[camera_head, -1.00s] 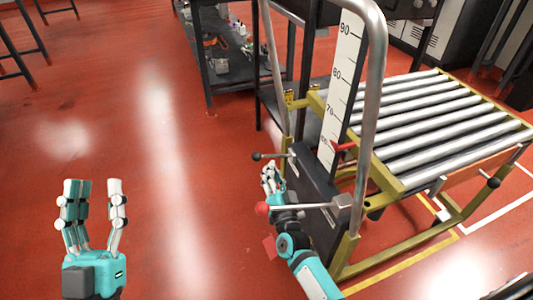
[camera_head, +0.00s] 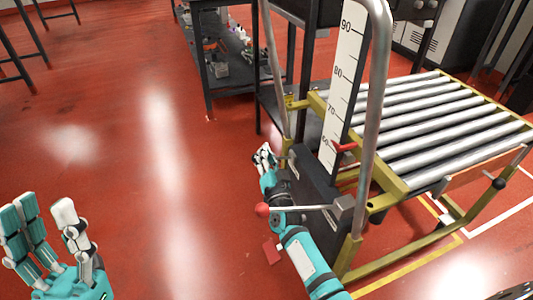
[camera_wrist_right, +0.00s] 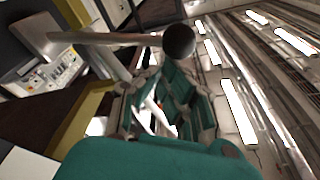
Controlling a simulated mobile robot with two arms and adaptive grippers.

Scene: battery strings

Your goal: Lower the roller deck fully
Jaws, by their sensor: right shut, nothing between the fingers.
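The roller deck (camera_head: 440,125) has silver rollers in a yellow frame, on a cart at the right. A white scale (camera_head: 341,95) stands at its near end, and a red pointer (camera_head: 344,147) is a little above the 60 mark. A red-knobbed lever (camera_head: 262,210) sticks out left from the cart. My right gripper (camera_head: 264,156) is shut and empty beside the black column. In the wrist view it (camera_wrist_right: 165,105) is just below a black ball knob (camera_wrist_right: 179,41) on a rod; contact is unclear. My left gripper (camera_head: 45,228) is open and empty at the lower left.
A curved metal handle (camera_head: 377,90) rises in front of the scale. A dark shelf unit (camera_head: 230,80) with small items stands behind the cart. The red floor (camera_head: 150,200) at left is clear. Another black-knobbed rod (camera_head: 498,184) is at the deck's right side.

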